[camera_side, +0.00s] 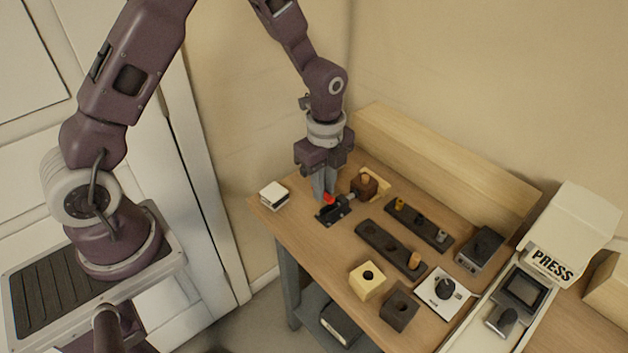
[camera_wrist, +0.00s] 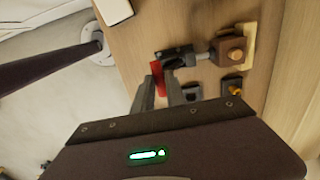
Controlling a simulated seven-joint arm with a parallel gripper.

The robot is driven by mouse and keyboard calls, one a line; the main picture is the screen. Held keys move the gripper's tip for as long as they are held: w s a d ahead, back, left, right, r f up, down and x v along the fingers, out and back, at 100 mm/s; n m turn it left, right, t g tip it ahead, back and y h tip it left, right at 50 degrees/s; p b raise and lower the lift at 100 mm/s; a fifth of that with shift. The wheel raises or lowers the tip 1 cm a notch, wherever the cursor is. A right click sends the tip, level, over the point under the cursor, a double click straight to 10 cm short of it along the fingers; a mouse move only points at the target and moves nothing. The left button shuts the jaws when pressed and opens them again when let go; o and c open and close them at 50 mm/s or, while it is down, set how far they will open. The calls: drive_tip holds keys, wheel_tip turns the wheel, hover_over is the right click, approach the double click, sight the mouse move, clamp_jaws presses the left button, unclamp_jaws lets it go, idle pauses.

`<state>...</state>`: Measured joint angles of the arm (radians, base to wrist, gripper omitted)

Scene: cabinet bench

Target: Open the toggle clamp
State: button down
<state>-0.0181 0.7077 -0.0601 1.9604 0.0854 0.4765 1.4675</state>
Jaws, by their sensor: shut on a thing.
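The toggle clamp (camera_side: 334,211) is a small black fixture with a red handle (camera_side: 329,198), on the left part of the wooden bench. Its arm reaches toward a brown block (camera_side: 364,187) with an orange-brown peg on top. In the wrist view the red handle (camera_wrist: 157,79) stands across the fingertips, and the clamp's dark body and grey tip (camera_wrist: 201,56) point right to the brown block (camera_wrist: 230,50). My gripper (camera_side: 324,192) points down at the clamp. In the wrist view my gripper (camera_wrist: 160,88) is shut on the red handle. The fingers partly hide the clamp base.
A white block (camera_side: 274,195) sits left of the clamp, near the bench edge. Two dark peg strips (camera_side: 390,248) (camera_side: 419,225), a yellow block (camera_side: 367,280) and a dark block (camera_side: 399,309) lie to the right. A long wooden beam (camera_side: 445,160) runs along the back.

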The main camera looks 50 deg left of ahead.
drive_tip(key=shift+w+r, duration=0.35)
drive_tip(key=shift+w, duration=0.2)
drive_tip(key=shift+w+r, duration=0.25)
drive_tip(key=shift+w, duration=0.6)
drive_tip(key=c, duration=1.5)
unclamp_jaws()
drive_tip(key=shift+w, duration=0.1)
drive_tip(key=shift+o, duration=0.2)
